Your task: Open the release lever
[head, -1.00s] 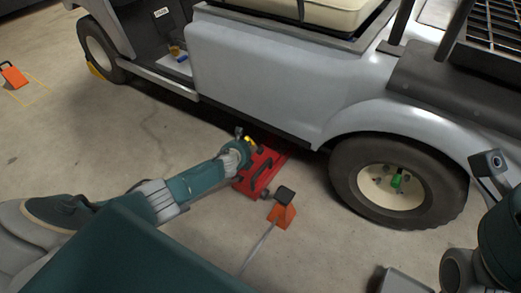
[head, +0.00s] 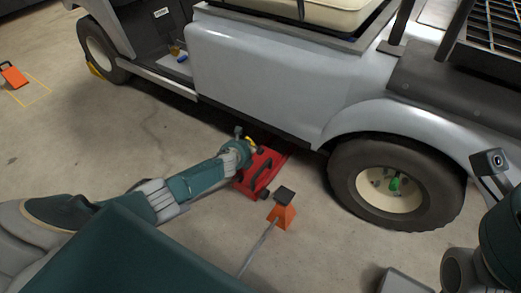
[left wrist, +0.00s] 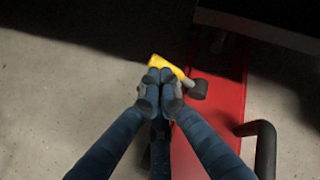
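The release lever (left wrist: 178,71) is a short yellow bar beside a dark round knob (left wrist: 198,89) on a red floor jack. In the head view, a little of its yellow (head: 250,141) shows past my left wrist. My left gripper (left wrist: 159,74) has its fingertips together over the left part of the lever, hiding some of it. They look in contact with it, but I see no lever clearly clamped between them. The red jack (head: 243,184) sits on the floor at the cart's side, with a black handle. My right gripper does not show; only part of my right arm does.
The pale cart (head: 255,75) stands close above the jack, its rear wheel (head: 345,180) to the right. An orange stand (head: 281,215) with a black top is in front of the jack. Another orange item (head: 14,76) lies far left.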

